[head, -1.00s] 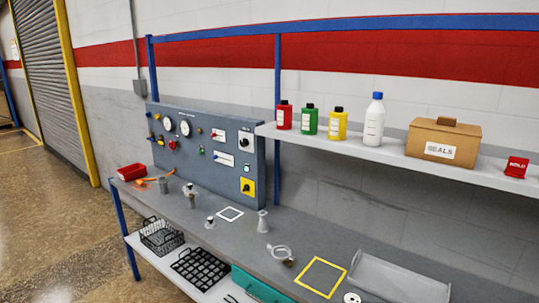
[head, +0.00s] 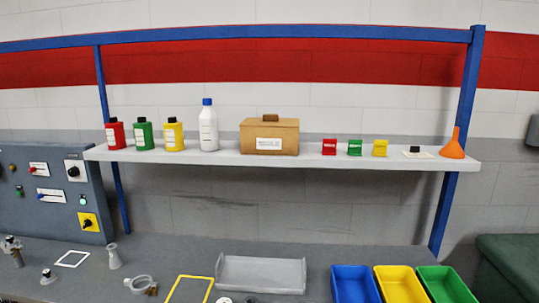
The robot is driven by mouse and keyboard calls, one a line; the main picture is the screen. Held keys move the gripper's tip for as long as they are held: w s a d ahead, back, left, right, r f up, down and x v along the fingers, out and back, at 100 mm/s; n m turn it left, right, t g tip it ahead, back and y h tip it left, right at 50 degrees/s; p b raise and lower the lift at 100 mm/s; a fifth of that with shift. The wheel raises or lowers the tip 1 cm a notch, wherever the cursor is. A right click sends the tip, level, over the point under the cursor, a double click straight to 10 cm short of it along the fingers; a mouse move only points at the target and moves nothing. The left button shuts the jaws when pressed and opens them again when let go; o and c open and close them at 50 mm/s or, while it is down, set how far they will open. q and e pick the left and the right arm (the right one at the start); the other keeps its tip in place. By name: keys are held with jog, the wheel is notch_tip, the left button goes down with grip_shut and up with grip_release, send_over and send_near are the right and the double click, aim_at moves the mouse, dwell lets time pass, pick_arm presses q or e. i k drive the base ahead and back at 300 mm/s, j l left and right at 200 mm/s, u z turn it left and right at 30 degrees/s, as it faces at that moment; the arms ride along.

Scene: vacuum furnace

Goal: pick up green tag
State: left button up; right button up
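The green tag (head: 355,148) stands on the white upper shelf (head: 215,158), between a red tag (head: 329,146) on its left and a yellow tag (head: 380,148) on its right. Neither of my grippers shows in the head view.
A cardboard box (head: 270,137), a white bottle (head: 208,128) and red, green and yellow bottles stand left on the shelf. An orange funnel (head: 453,147) stands at its right end. Below are a grey tray (head: 262,275) and blue, yellow and green bins (head: 447,285).

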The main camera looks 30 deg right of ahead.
aim_at(355, 146)
jog(key=z, duration=1.55)
jog(key=i+l+u, duration=0.1)
jog(key=l, duration=0.25)
jog(key=i+l, duration=0.15)
jog(key=l, duration=0.2)
jog(key=i+l+u, duration=0.15)
jog(key=l, duration=0.6)
jog(key=i+u, duration=0.05)
